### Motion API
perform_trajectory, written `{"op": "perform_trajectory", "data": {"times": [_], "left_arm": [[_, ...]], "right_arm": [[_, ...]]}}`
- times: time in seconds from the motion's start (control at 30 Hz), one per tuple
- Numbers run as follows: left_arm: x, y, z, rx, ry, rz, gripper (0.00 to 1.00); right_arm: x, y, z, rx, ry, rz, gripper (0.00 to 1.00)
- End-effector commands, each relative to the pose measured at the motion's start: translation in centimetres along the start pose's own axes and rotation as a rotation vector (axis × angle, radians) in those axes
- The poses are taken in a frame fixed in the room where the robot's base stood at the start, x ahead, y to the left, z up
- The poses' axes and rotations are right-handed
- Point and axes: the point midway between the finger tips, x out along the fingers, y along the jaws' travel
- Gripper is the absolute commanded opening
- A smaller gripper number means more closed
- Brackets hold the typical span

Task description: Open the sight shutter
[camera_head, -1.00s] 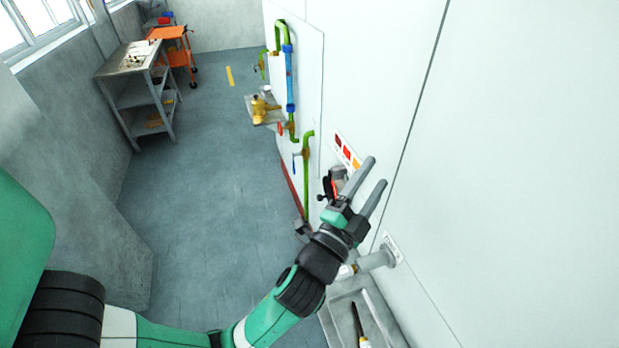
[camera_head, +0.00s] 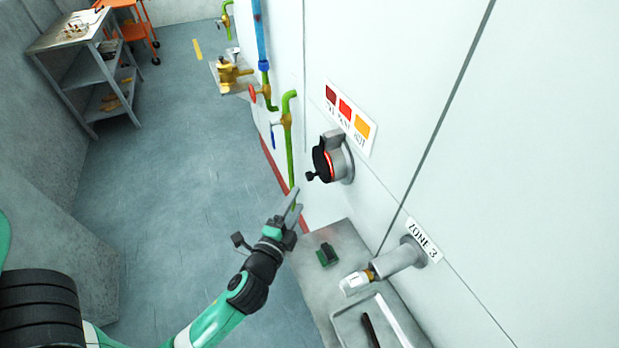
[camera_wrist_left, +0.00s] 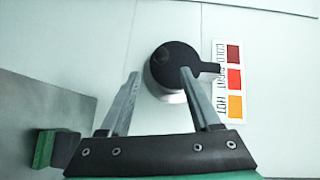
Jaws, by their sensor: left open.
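The sight shutter (camera_head: 321,163) is a black round cover with a small knob, on a grey sight port (camera_head: 341,160) that sticks out from the white wall. A thin red-orange glow shows at the cover's edge. In the left wrist view the shutter (camera_wrist_left: 176,66) is a dark disc with a tab pointing right, and it lies beyond my fingers. My left gripper (camera_head: 294,200) is open and empty, below and left of the shutter and apart from it. Its open fingers also show in the left wrist view (camera_wrist_left: 160,88). My right gripper is not in view.
A colour label (camera_head: 349,117) is on the wall by the port. Below are a metal shelf (camera_head: 345,236) with a green and black block (camera_head: 327,255), a grey pipe stub (camera_head: 398,259) marked ZONE 3, and a tray (camera_head: 345,325). Green pipes (camera_head: 289,140) run left of the port.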

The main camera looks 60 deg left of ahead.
Motion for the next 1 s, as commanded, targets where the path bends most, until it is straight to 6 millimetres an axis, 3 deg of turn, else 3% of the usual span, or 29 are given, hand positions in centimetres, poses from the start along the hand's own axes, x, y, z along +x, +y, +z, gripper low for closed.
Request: {"op": "perform_trajectory", "data": {"times": [0.3,0.5,0.87,1.0], "left_arm": [[6.7,0.0,0.1,-0.002,-0.002,-0.003,0.64],[9.9,-0.1,0.0,-0.001,0.0,-0.003,0.64],[10.7,-0.1,0.0,0.0,0.002,-0.001,0.64],[10.7,-0.1,0.0,0.0,0.002,-0.001,0.38]], "right_arm": [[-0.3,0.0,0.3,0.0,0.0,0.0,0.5],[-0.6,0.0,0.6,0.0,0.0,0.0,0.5],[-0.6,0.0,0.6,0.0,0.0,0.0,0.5],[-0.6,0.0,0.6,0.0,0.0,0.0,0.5]]}}
